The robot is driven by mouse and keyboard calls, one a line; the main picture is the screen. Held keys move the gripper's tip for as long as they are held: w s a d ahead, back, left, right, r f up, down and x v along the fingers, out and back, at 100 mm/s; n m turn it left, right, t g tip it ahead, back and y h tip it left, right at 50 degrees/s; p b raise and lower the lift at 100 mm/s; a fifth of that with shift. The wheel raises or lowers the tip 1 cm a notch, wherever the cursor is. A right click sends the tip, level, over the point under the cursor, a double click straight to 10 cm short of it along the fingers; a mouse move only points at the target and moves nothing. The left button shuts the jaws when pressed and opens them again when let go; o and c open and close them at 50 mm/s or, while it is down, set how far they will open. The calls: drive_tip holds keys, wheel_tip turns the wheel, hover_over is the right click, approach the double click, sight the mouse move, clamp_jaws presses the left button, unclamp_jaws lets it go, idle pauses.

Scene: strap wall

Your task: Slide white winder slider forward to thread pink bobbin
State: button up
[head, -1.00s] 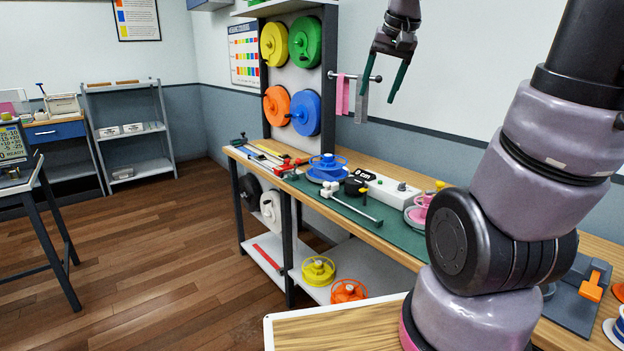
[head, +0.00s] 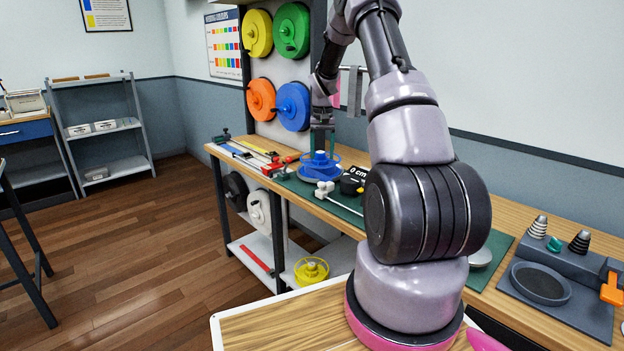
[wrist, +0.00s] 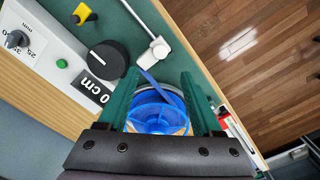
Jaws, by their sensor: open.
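In the wrist view the white slider (wrist: 160,48) is beyond my fingertips. My gripper (head: 321,140) is open and points down over the blue bobbin. In the wrist view its green fingers (wrist: 158,82) lie on either side of the blue bobbin (wrist: 155,118); contact cannot be told. The pink bobbin is not visible now.
The winder's black knob (wrist: 107,60) and white housing (wrist: 50,60) stand close to the slider. Coloured reels (head: 293,106) hang on the rack behind. My arm hides the bench's middle.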

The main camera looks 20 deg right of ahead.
sight(322, 183)
wheel_tip(322, 183, down, 11)
drive_tip(key=shift+r, duration=0.1)
idle(0.3)
drive_tip(key=shift+c, duration=0.4)
clamp_jaws()
idle(1.1)
